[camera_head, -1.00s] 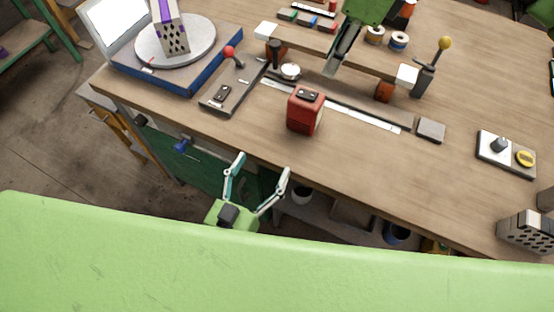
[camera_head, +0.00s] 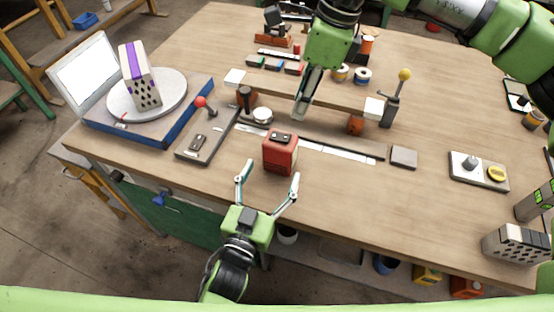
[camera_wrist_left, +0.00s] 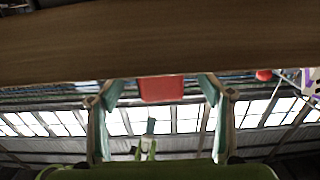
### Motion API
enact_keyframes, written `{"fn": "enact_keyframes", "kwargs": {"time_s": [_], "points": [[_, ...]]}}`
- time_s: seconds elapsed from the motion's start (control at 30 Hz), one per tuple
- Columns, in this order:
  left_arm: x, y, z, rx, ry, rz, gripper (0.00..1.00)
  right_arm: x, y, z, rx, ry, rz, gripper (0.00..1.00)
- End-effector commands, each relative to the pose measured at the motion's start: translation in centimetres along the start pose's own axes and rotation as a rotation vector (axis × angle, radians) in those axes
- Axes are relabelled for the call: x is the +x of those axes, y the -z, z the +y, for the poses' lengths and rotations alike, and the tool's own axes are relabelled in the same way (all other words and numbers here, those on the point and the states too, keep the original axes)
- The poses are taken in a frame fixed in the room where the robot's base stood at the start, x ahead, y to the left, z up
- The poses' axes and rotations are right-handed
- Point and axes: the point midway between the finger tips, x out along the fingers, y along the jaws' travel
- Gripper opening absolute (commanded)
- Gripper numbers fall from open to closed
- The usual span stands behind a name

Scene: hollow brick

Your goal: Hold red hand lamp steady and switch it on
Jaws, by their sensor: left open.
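The red hand lamp (camera_head: 281,155), a boxy body with a dark switch on top, stands upright near the table's front edge. My left gripper (camera_head: 268,178) is open and empty just in front of it, with one finger toward each side. In the left wrist view, the lamp (camera_wrist_left: 161,88) shows between the two spread fingers (camera_wrist_left: 161,95), with no contact visible. My right gripper (camera_head: 301,112) points down above the bench behind the lamp. Its fingers look narrow and overlapped, so I cannot tell whether they are open.
A panel with a red-knobbed lever (camera_head: 200,102) lies left of the lamp. A turntable (camera_head: 147,104) bearing a perforated brick is farther left. A long rail (camera_head: 340,150) runs behind the lamp. A switch plate (camera_head: 478,170) lies at right.

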Motion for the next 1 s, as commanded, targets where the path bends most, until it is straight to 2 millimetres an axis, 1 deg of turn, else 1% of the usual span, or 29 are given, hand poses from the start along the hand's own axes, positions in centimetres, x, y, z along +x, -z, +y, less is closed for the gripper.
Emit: {"fn": "enact_keyframes", "kwargs": {"time_s": [0.03, 0.1, 0.2, 0.3, 0.43, 0.7, 0.73, 0.77, 0.8, 0.87, 0.9, 0.93, 0.97, 1.0], "points": [[1.1, 0.1, 0.0, 0.002, -0.001, 0.003, 0.72, 0.0, 0.0, 0.0, 0.0, 0.0, 0.0, 0.28], [2.2, 0.1, 0.0, 0.0, -0.001, 0.003, 0.72, 0.0, 0.0, 0.0, 0.0, 0.0, 0.0, 0.28], [3.5, 0.0, 0.0, 0.0, -0.001, 0.001, 0.72, 0.0, 0.0, 0.0, 0.0, 0.0, 0.0, 0.28], [4.5, 0.0, 0.1, -0.001, -0.001, 0.001, 0.72, 0.0, 0.0, 0.0, 0.0, 0.0, 0.0, 0.28], [5.1, 0.0, 0.0, -0.001, 0.0, 0.0, 0.72, 0.0, 0.0, 0.0, 0.0, 0.0, 0.0, 0.28], [5.2, -0.1, 0.0, -0.001, 0.0, -0.001, 0.72, 0.0, 0.0, 0.0, 0.0, 0.0, 0.0, 0.28], [5.2, 0.0, 0.0, -0.001, 0.0, -0.001, 0.67, 0.0, 0.0, 0.0, 0.0, 0.0, 0.0, 0.28], [5.2, 0.0, 0.0, -0.001, 0.0, -0.001, 0.59, 0.0, 0.0, 0.0, 0.0, 0.0, 0.0, 0.28], [5.2, 0.0, 0.0, -0.001, 0.0, -0.001, 0.49, 0.0, 0.0, 0.0, 0.0, 0.0, 0.0, 0.28], [5.2, 0.0, 0.0, -0.001, 0.0, -0.001, 0.33, 0.0, 0.0, 0.0, 0.0, 0.0, 0.0, 0.28], [5.1, 0.0, 0.0, -0.001, 0.0, -0.001, 0.23, 0.0, 0.0, 0.0, 0.0, 0.0, 0.0, 0.28], [5.1, 0.0, 0.0, -0.001, 0.0, -0.001, 0.21, 0.0, 0.0, 0.0, 0.0, 0.0, 0.0, 0.28], [5.1, -0.1, 0.0, -0.001, 0.0, -0.001, 0.21, 0.0, 0.0, 0.0, 0.0, 0.0, 0.0, 0.28], [5.1, 0.0, 0.0, -0.001, 0.0, -0.001, 0.21, 0.0, 0.0, 0.0, 0.0, 0.0, 0.0, 0.2]]}}
